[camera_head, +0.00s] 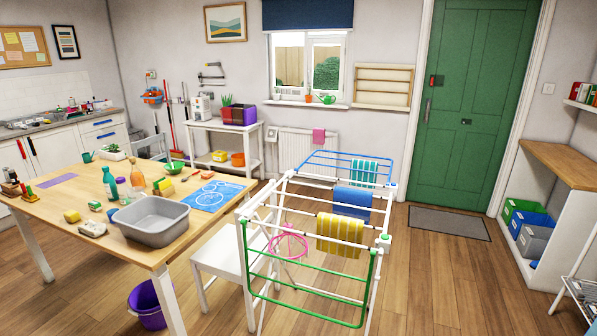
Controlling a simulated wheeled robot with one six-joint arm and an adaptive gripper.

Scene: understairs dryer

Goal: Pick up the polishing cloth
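Several cloths are in view, and I cannot tell which one is the polishing cloth. On the drying rack (361,246) hang a yellow striped cloth (340,234) at the front, a blue cloth (352,203) behind it, and a teal striped cloth (364,173) at the back. A small pink cloth (319,136) hangs on the white radiator (294,150). My gripper does not show in this view.
A wooden table (75,235) with a grey basin (152,221) and bottles stands at left. A white chair (226,262) is between table and rack; a purple bucket (147,304) is below. Open floor (440,275) lies right of the rack, before the green door (465,100).

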